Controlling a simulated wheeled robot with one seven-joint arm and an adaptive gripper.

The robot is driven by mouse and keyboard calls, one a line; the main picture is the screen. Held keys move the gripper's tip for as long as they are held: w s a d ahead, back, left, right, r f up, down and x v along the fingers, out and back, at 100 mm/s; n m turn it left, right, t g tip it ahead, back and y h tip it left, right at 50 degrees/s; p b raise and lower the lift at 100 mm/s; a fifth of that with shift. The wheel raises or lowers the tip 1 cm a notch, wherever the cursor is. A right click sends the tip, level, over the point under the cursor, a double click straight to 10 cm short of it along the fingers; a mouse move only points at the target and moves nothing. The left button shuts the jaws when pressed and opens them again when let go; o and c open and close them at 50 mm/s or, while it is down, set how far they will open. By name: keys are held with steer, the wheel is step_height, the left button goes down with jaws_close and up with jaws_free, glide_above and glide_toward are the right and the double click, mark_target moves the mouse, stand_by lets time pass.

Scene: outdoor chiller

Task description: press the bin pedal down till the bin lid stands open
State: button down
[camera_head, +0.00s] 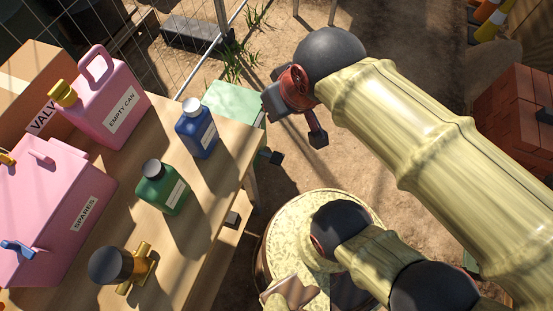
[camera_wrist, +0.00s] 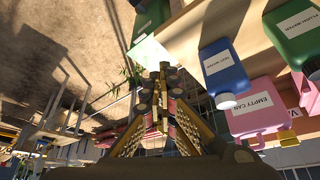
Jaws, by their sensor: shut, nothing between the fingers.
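The pale green bin (camera_head: 237,104) stands on the ground just beyond the table's far right corner. Its flat top looks closed. It also shows in the wrist view (camera_wrist: 148,52), partly behind my fingers. A small dark piece (camera_head: 272,157) low at its near side looks like the pedal, but I cannot be sure. My gripper (camera_head: 318,139) is up and to the right of this piece in the head view, apart from it, with the fingers pointing downward. In the wrist view my gripper's fingers (camera_wrist: 162,72) meet, shut and empty.
The wooden table (camera_head: 226,150) at left carries a blue bottle (camera_head: 197,128), a green bottle (camera_head: 162,187), a pink can (camera_head: 105,105), a pink spares box (camera_head: 50,200) and a brass valve (camera_head: 138,272). Bricks (camera_head: 520,115) stand at right. A wire fence (camera_head: 150,40) runs behind.

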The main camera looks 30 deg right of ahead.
steer(key=w+d+f+n+g, duration=0.1)
steer(key=w+d+f+g, duration=0.2)
steer(key=w, duration=0.7)
steer(key=w+d+f+n+g+h+b, duration=0.15)
steer(key=w+d+f, duration=0.25)
steer(key=w+f, duration=0.65)
steer(key=w+d+f+n, duration=0.25)
steer(key=w+f, duration=0.45)
steer(key=f, duration=0.6)
steer(key=w+d+f+n+g+b, duration=0.1)
steer(key=d+f, duration=0.1)
steer(key=f, duration=0.8)
steer(key=w+d+f+g, duration=0.1)
steer(key=d+f, duration=0.1)
steer(key=f, duration=0.9)
steer(key=s+d+f+n+g, duration=0.1)
steer(key=s+f, duration=0.3)
steer(key=f, duration=0.9)
steer(key=s+d+f+n+g, duration=0.1)
steer(key=s+f+n, duration=0.15)
steer(key=f, duration=1.05)
steer(key=w+d+f+n+t+b, duration=0.1)
steer(key=w+f+n, duration=0.3)
steer(key=f, duration=0.5)
steer(key=shift+w+t, duration=0.2)
steer(key=shift+t, duration=0.55)
steer(key=shift+n, duration=0.25)
